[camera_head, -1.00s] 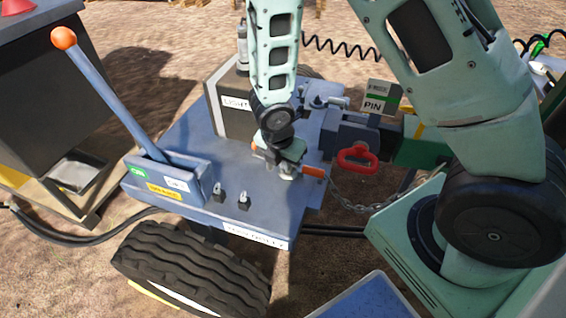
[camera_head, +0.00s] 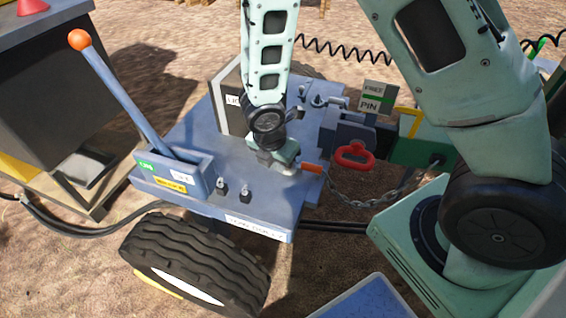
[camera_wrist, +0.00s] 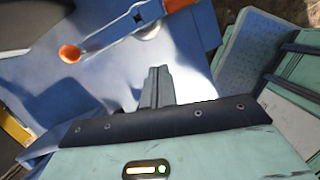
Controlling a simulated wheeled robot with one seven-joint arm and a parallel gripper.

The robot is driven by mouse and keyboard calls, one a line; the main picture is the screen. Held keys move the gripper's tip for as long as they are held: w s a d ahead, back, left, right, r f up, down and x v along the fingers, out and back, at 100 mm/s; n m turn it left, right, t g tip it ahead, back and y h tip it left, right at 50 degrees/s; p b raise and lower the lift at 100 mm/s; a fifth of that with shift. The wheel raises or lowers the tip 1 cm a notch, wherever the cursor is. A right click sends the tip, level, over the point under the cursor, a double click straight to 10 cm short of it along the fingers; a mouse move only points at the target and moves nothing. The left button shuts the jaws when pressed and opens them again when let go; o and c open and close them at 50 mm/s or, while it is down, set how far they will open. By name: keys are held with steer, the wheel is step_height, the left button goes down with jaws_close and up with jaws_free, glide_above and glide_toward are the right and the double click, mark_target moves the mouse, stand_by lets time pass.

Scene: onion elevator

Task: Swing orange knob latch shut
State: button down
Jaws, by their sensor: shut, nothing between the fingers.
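My gripper (camera_wrist: 158,74) shows in the wrist view with its grey fingers together and nothing between them, over the blue-grey deck. An orange knob (camera_wrist: 69,53) lies left of and beyond the fingertips, apart from them, at the end of a narrow blue-grey bar (camera_wrist: 105,37). In the head view my gripper (camera_head: 278,164) is low over the dolly deck (camera_head: 240,212), its fingertips hidden. A short orange handle (camera_head: 312,168) sticks out just right of it at the deck's edge. I cannot tell whether this is the wrist view's knob.
A tall lever with an orange ball (camera_head: 79,40) rises from a box on the deck's left. A red handle (camera_head: 354,153), a chain (camera_head: 372,197) and a PIN sign (camera_head: 376,100) are on the right. A box (camera_head: 226,100) stands behind my gripper.

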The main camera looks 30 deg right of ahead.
steer(key=p+v, duration=0.2)
steer(key=v, duration=0.5)
steer(key=shift+s, duration=0.2)
